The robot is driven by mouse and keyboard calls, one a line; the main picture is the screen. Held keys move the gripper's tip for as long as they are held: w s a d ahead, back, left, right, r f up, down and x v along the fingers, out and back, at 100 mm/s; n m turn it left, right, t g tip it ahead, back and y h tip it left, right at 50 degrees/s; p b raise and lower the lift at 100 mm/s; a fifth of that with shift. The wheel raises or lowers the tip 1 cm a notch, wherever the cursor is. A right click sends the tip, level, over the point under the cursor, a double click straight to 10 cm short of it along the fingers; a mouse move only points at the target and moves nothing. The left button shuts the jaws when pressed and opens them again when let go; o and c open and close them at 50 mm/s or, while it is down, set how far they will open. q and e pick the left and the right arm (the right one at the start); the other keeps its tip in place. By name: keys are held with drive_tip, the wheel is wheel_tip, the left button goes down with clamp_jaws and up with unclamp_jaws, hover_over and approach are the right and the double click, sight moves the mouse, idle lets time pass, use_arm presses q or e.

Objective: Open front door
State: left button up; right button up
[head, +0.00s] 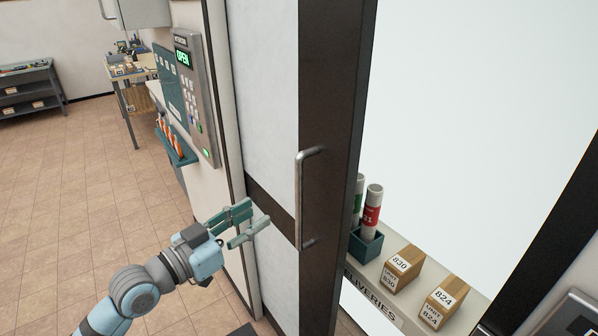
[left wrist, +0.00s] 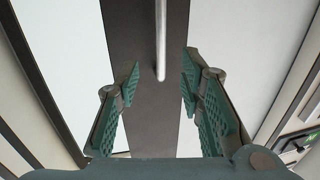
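The front door (head: 270,95) has a pale panel and a dark stile with an upright silver bar handle (head: 300,205). My left gripper (head: 257,216) is open and empty, left of the handle and apart from it in the head view. In the left wrist view the handle (left wrist: 161,40) runs down the dark stile, ending near the gap between the open fingers (left wrist: 161,82). Nothing is between the fingertips that I can tell is gripped. My right gripper is not in view.
A keypad panel (head: 196,95) reading OPEN is on the wall left of the door. Right of the stile, a deliveries shelf (head: 370,290) holds boxes (head: 403,268) and tubes (head: 372,210). A workbench (head: 125,75) stands behind at left. The tiled floor (head: 70,190) at left is clear.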

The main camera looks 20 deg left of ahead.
sight(296, 190)
use_arm(q)
drive_tip(key=x, duration=1.4)
drive_tip(key=shift+f, duration=0.15)
drive_tip(key=shift+w, duration=0.1)
clamp_jaws()
